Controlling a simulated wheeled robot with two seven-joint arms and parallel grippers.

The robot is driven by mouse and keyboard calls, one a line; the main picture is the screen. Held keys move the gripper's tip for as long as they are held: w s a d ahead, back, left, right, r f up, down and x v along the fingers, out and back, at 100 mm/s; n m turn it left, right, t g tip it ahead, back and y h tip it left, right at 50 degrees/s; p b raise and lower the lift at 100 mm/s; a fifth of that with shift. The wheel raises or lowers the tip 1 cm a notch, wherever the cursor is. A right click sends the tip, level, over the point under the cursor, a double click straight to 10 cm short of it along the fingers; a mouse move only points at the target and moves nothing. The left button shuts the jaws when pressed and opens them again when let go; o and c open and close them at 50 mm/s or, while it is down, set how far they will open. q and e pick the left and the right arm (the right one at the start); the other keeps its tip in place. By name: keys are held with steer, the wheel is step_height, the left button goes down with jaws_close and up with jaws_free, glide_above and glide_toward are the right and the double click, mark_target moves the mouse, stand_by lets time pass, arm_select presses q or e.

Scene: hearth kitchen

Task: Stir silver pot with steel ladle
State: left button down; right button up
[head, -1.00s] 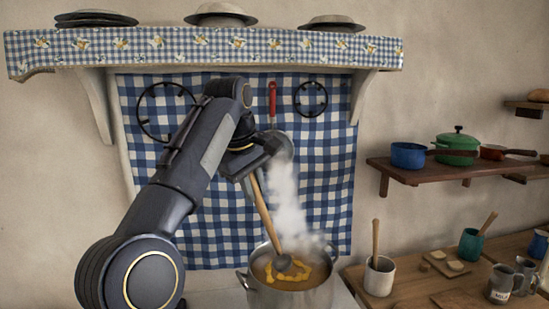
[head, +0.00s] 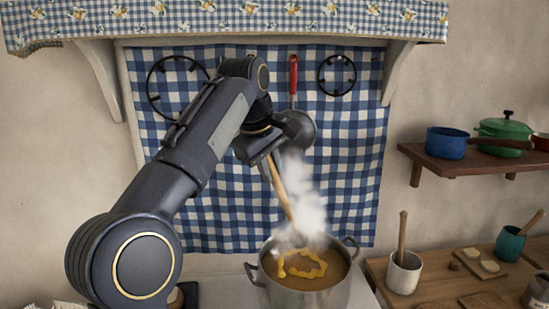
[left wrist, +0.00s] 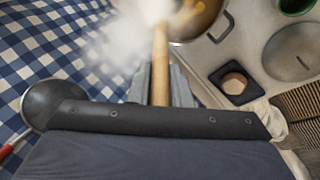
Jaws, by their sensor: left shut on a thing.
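The silver pot (head: 308,296) stands on a pale surface at the lower middle of the head view, full of brown soup with a yellow swirl on top. My left gripper (head: 270,165) is above it, shut on the wooden handle of the ladle (head: 283,193). The handle slants down into steam over the pot, and the ladle's bowl is hidden. The handle also shows between the fingers in the left wrist view (left wrist: 160,66), where part of the pot (left wrist: 203,18) shows at the top. My right gripper is not in view.
A red-handled metal utensil (head: 293,80) hangs on the checked cloth behind my gripper. Steam (head: 300,200) rises from the pot. A utensil crock (head: 404,272) stands on the wooden counter at right. A shelf (head: 470,164) holds a blue pot (head: 445,143) and a green pot (head: 500,138).

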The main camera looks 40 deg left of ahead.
arm_select(q)
steer(key=s+d+b+x, duration=0.1)
steer(key=b+x, duration=0.3)
steer(key=x, duration=0.5)
steer(key=shift+s+f, duration=0.35)
steer(key=shift+f, duration=0.05)
stand_by(0.5)
